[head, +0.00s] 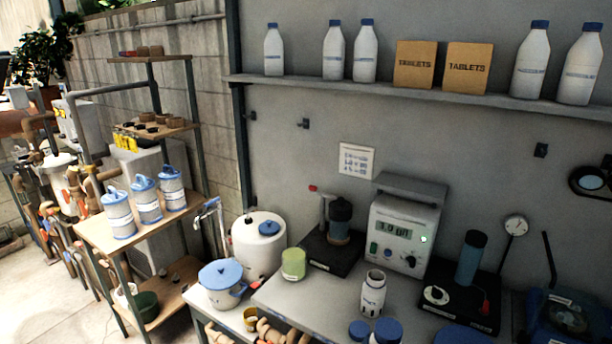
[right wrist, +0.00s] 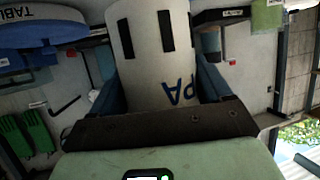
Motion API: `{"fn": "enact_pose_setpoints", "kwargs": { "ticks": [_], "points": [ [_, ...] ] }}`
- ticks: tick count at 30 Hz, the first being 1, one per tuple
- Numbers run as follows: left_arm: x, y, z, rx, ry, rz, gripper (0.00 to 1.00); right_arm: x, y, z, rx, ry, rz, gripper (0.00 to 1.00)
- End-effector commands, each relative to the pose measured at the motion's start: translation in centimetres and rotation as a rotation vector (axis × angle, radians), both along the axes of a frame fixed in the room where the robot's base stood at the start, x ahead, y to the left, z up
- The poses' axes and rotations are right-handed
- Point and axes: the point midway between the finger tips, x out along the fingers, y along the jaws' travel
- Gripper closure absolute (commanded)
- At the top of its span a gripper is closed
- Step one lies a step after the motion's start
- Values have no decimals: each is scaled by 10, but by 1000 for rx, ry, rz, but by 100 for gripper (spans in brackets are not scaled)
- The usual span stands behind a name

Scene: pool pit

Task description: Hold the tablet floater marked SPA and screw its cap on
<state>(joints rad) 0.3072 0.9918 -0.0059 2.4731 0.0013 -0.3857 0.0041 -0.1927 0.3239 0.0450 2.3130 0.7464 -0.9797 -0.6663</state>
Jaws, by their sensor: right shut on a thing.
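The SPA floater (right wrist: 145,45) is a white cylinder with dark slots. It fills the upper middle of the right wrist view, and the blue letters "PA" show upside down on it. My right gripper (right wrist: 155,85) is shut on it, with a blue finger on each side. The floater's ends are out of sight. In the head view another white slotted container (head: 373,296) with blue lettering stands on the bench, open at the top. Blue round caps or lids (head: 388,331) show at the bottom edge; I cannot tell which is the floater's cap. My left gripper is in neither view.
The grey bench (head: 330,292) carries a green-white cup (head: 293,263), a display unit (head: 403,232) and a black stand with a dark blue cylinder (head: 470,258). A shelf (head: 400,93) above holds bottles and tablet boxes. Free room is around the white container.

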Motion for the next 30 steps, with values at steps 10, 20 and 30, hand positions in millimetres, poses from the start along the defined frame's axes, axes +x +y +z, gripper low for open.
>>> {"fn": "enact_pose_setpoints", "kwargs": {
  "ticks": [10,20,30],
  "points": [
    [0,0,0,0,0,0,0,-3,5,-3,-5,-9,-5,77],
    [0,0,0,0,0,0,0,-3,6,-5,-5,-8,3,77],
    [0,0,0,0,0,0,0,-4,55,-49,-5,-1,255,77]
  ]
}}
